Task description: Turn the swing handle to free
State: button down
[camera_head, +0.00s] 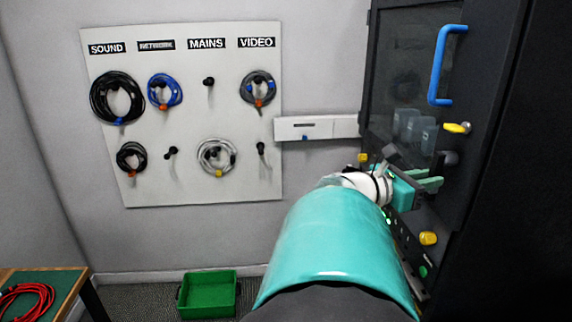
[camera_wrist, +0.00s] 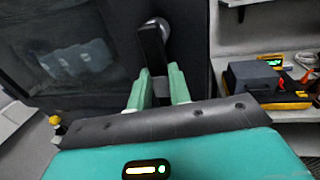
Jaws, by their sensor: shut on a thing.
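The swing handle (camera_wrist: 152,48) is a black lever on the dark cabinet door. In the wrist view it runs up from between my fingers to a round grey pivot (camera_wrist: 160,26), close to upright in that picture. My gripper (camera_wrist: 157,74) has one pale green finger on each side of the lever's lower end and is shut on it. In the head view my gripper (camera_head: 431,183) is at the cabinet door, just below a dark round knob (camera_head: 449,158) that looks like the handle's pivot. The lever itself is mostly hidden there by my gripper.
The cabinet door (camera_head: 385,75) has a dark window and a blue pull handle (camera_head: 434,75). Yellow knobs (camera_head: 428,238) sit near my gripper. A cable board (camera_head: 185,195) hangs on the wall. A green crate (camera_head: 208,312) stands on the floor. A shelf with tools (camera_wrist: 250,75) is at right in the wrist view.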

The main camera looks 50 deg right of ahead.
jog(key=shift+w+d+r+m+g, duration=0.5)
jog(key=shift+w+r+m+g, duration=0.15)
jog(key=shift+m, duration=2.7)
jog(key=shift+w+d+r+m+g, duration=0.55)
jog(key=shift+m+g, duration=0.2)
jog(key=shift+m, duration=2.65)
jog(key=shift+w+d+r+m+g, duration=0.5)
jog(key=shift+r+m+g, duration=0.2)
jog(key=shift+m, duration=2.65)
jog(key=shift+y, duration=0.3)
jog(key=c, duration=1.3)
grip_release()
